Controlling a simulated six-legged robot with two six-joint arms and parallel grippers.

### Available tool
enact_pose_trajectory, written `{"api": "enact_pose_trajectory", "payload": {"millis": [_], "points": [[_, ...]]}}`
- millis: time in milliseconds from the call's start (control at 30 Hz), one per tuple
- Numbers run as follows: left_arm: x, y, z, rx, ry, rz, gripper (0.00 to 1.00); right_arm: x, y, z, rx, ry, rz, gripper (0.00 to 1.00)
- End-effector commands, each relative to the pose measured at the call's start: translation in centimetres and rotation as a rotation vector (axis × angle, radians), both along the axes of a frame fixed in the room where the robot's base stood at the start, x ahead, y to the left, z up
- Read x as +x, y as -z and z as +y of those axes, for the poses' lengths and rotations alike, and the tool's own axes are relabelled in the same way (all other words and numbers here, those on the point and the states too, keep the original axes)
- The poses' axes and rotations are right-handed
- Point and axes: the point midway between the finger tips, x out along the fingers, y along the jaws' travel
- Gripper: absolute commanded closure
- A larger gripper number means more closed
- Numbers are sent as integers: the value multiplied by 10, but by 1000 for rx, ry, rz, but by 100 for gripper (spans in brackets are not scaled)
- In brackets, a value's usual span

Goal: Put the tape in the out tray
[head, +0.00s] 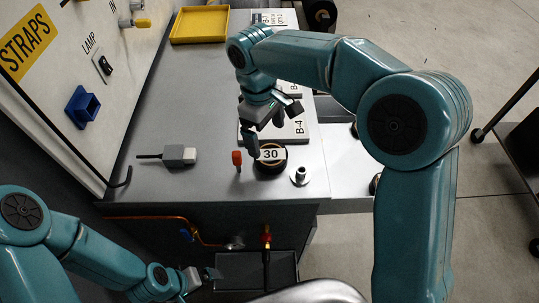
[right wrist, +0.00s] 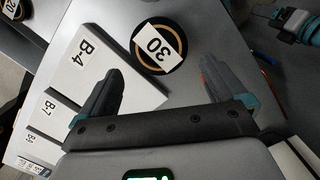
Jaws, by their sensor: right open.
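A round black roll with a tan ring and a white "30" label, which looks like the tape (head: 271,168), lies flat near the bench's front edge. It also shows in the right wrist view (right wrist: 172,62). My right gripper (head: 272,125) is open and empty above the bench, close to the roll and the B-4 plate. In the right wrist view the roll is just beyond the gap between its fingers (right wrist: 163,72). My left gripper (head: 205,278) is low, in front of the bench; its jaws are too small to read. A yellow tray (head: 200,26) sits at the bench's far end; no "out" label is readable.
The B-4 plate (head: 299,134) lies beside the roll. A red-topped peg (head: 237,158), a metal flanged fitting (head: 300,176) and a grey block (head: 180,155) are near it. A "20" roll (right wrist: 14,8) shows in the right wrist view.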

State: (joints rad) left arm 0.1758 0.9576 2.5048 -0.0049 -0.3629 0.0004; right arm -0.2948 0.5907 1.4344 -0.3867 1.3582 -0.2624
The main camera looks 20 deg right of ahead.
Motion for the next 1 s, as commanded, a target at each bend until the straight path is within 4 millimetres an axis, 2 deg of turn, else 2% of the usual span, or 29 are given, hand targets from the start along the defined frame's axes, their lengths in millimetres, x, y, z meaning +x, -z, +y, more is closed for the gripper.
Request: {"api": "enact_pose_trajectory", "payload": {"millis": [100, 267, 533, 633, 833, 867, 900, 967, 1000], "points": [[0, -1, 0, 0, 0, 0, 0, -1, 17, -1, -1, 1, 2, 2], [0, -2, 0, 0, 0, 0, 0, -1, 27, -2, -1, 2, 1, 2], [0, -11, 0, 0, 0, 0, 0, -2, 68, -6, -2, 0, 4, 2], [0, -11, 0, 0, 0, 0, 0, -2, 74, -7, 0, 0, 1, 2], [0, -11, 0, 0, 0, 0, 0, -2, 75, -7, 0, 0, 0, 2], [0, -11, 0, 0, 0, 0, 0, -2, 75, -7, 0, 0, 0, 9], [0, -11, 0, 0, 0, 0, 0, -2, 75, -7, 0, 0, 0, 22], [0, -11, 0, 0, 0, 0, 0, -2, 75, -7, 0, 0, 0, 41], [0, -11, 0, 0, 0, 0, 0, -2, 75, -7, 0, 0, 0, 41]]}}
